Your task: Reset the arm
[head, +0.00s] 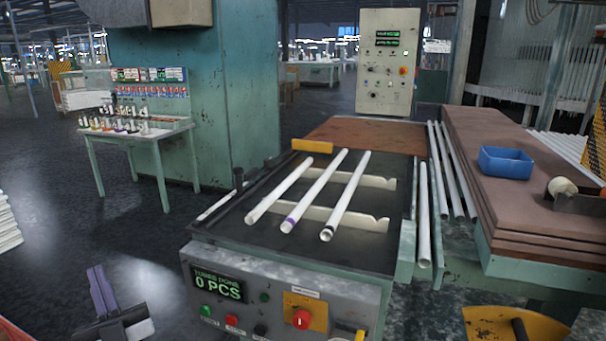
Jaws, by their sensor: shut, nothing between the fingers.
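My gripper (97,270) is at the lower left, over the dark floor. Its purple fingers are together, pointing up in the picture, with nothing between them. It is to the left of the grey machine (250,258) and apart from it. Three white glass tubes lie side by side, slanted, on pale notched supports on the machine's dark top: a left tube (278,191), a middle tube (315,190) with a purple band near its near end, and a right tube (346,195) with a dark band near its near end.
The machine's front has a display (218,285) reading 0 PCS, buttons and a red knob (302,319). More tubes (450,175) lie in a channel to the right. A blue bin (506,161) sits on the brown bench (470,150). A small table (150,135) stands back left.

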